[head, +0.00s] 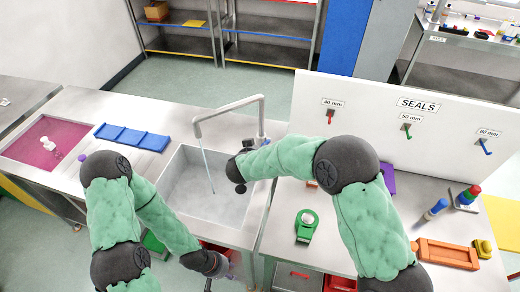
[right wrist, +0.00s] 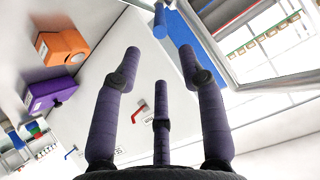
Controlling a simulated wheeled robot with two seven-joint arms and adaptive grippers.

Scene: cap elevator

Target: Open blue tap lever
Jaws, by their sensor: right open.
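The grey tap (head: 228,106) arches over the sink basin (head: 180,203), and a thin bluish line runs from its spout into the basin.
A white SEALS board (head: 390,120) with small hooks stands right of the tap. A blue tray (head: 132,137) and a pink recessed mat (head: 48,140) lie on the left counter. A green round device (head: 306,225) and an orange tray (head: 446,253) sit on the right counter.

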